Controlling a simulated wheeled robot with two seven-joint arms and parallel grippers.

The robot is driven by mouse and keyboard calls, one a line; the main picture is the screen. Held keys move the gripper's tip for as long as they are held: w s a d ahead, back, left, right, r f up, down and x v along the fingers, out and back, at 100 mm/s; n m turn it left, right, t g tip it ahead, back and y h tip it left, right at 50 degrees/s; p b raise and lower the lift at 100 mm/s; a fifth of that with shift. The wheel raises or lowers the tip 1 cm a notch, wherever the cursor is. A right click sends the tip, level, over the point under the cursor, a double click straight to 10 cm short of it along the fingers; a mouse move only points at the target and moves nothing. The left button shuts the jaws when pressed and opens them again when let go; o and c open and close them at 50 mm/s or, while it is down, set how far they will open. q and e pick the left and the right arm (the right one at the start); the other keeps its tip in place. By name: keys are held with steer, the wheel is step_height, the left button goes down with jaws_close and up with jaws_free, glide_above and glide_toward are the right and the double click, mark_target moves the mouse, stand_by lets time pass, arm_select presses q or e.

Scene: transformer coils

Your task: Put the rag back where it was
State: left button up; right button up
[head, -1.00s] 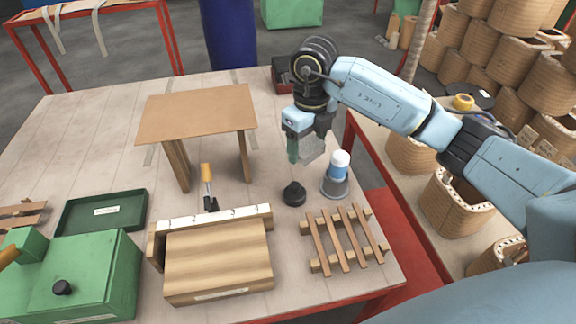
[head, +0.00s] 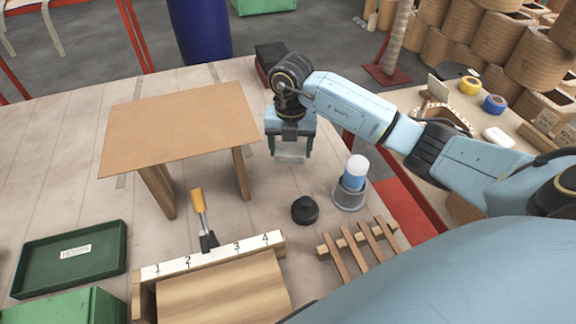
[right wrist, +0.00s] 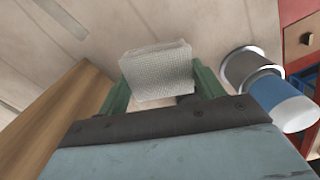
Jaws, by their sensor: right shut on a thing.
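The rag (right wrist: 158,72) is a pale grey woven block, folded, between the green fingers of my right gripper (right wrist: 160,85) in the right wrist view. In the head view my right gripper (head: 290,152) is shut on the rag (head: 290,153), with its fingers pointing down. It hangs over the table to the right of the brown stand's right leg and left of the white-capped blue bottle. I cannot tell its exact height above the table. My left gripper is not in view.
A brown board stand (head: 180,122), a blue bottle (head: 352,178) in a grey holder, a black knob (head: 305,209), a slatted wooden rack (head: 358,250), a numbered wooden block (head: 215,258) and a green tray (head: 70,258) occupy the table. Bare tabletop (head: 265,192) lies below the gripper.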

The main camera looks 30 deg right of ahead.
mark_target(291, 174)
steer(key=shift+s+f, duration=0.1)
steer(key=shift+f, duration=1)
step_height(291, 174, down, 4)
steer(key=shift+r+b, duration=0.1)
steer(key=shift+b, duration=0.35)
steer(key=shift+f, duration=0.35)
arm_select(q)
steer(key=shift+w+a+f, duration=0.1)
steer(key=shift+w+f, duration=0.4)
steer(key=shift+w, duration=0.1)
